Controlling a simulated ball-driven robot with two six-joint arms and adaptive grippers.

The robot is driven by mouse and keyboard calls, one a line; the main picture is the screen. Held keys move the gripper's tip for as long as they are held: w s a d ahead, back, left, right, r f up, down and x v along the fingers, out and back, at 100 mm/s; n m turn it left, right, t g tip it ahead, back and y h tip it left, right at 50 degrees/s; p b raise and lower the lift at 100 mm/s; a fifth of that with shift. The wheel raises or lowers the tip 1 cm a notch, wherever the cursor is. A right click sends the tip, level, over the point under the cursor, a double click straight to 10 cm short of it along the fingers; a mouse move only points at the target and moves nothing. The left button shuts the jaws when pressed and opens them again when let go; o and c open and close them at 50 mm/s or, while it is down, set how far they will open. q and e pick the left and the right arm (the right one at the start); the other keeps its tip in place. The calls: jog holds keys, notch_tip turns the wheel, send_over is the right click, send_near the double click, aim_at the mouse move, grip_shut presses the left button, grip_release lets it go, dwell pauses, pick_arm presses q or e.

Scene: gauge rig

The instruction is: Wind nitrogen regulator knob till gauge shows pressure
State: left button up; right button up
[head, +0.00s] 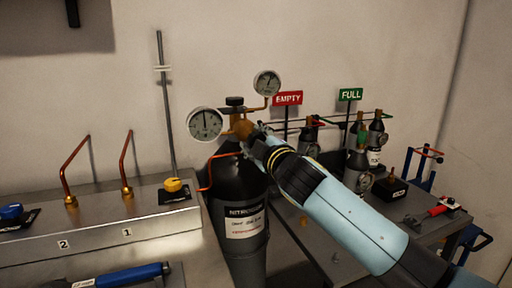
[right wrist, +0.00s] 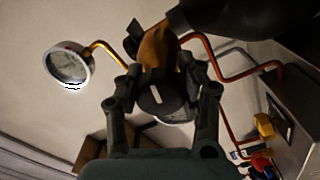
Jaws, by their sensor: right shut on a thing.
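The black nitrogen cylinder (head: 240,195) stands upright with a white label. A brass regulator (head: 242,128) sits at its top with two round gauges. The larger left gauge (head: 205,123) has its needle pointing about straight up. The smaller gauge (head: 266,83) is higher, its needle too small to read surely. My right gripper (head: 257,138) reaches the regulator from the right. In the right wrist view, the right gripper (right wrist: 163,107) has its fingers on both sides of the dark round knob (right wrist: 155,100) with a pale mark, shut on it. A gauge (right wrist: 68,66) shows at left there. My left gripper is out of view.
Left, a metal bench carries copper tubes (head: 70,180), a yellow knob (head: 173,185), a blue knob (head: 11,212) and a blue-handled tool (head: 135,275). A red-handled tool (head: 438,210) lies near the right edge.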

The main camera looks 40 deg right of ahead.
jog(key=shift+s+f+m+b, duration=0.1)
jog(key=shift+f+m+b, duration=0.2)
jog(key=shift+m, duration=0.35)
jog(key=shift+f+m+b, duration=0.1)
jog(key=shift+m+b, duration=0.25)
jog(key=shift+m, duration=0.6)
jog(key=o, duration=1.2)
jog(key=shift+r, duration=0.25)
jog(key=shift+o, duration=0.2)
jog(key=v, duration=1.2)
